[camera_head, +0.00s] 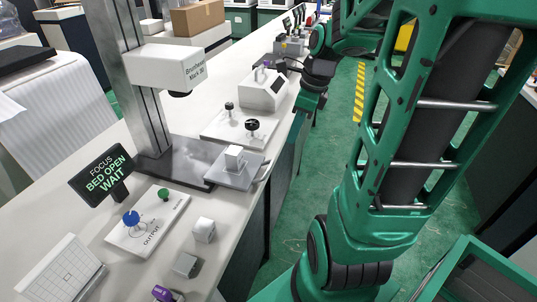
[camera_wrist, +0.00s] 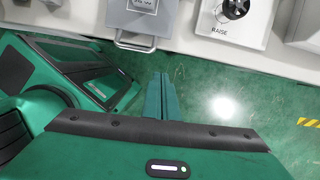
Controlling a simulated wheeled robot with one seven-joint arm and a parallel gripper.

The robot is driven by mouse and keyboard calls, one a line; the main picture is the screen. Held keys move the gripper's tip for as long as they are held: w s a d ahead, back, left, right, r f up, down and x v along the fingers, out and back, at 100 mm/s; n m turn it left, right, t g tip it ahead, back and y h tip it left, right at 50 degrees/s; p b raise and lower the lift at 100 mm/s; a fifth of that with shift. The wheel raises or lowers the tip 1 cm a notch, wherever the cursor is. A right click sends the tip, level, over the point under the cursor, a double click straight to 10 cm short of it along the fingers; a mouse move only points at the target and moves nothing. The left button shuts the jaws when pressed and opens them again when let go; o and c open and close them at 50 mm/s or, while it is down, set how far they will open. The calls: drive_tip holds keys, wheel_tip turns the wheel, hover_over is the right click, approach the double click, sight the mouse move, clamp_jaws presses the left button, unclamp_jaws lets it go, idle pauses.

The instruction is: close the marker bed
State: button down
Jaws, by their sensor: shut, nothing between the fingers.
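The marker (camera_head: 168,68) is a white head on a grey column on the bench. Its bed (camera_head: 232,180) is a grey plate slid out toward the aisle, with a white cube (camera_head: 234,157) on it. A dark screen (camera_head: 102,176) beside it reads "FOCUS BED OPEN WAIT". In the wrist view the bed (camera_wrist: 128,22) is at the top, with its handle (camera_wrist: 135,43) at the bench edge. My gripper (camera_wrist: 160,76) is shut and empty, over the floor, below and slightly right of the handle, apart from it.
An output plate (camera_head: 145,225) with blue and green knobs lies nearer on the bench, beside loose cubes (camera_head: 204,229). Behind the bed stands a plate with a black knob (camera_head: 252,125), marked RAISE (camera_wrist: 232,8). The green aisle floor (camera_wrist: 220,75) is free beside the bench.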

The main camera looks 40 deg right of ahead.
drive_tip(key=shift+m, duration=0.3)
drive_tip(key=w+a+f, duration=0.1)
drive_tip(key=w+f, duration=0.1)
drive_tip(key=f, duration=0.1)
drive_tip(key=w+a+f, duration=0.1)
drive_tip(key=f, duration=0.2)
drive_tip(key=w+a+f, duration=0.1)
drive_tip(key=w+f, duration=0.1)
drive_tip(key=f, duration=0.1)
drive_tip(key=shift+w+a+f, duration=0.25)
drive_tip(key=shift+w+f, duration=0.05)
drive_tip(key=shift+f, duration=0.05)
drive_tip(key=shift+w, duration=0.1)
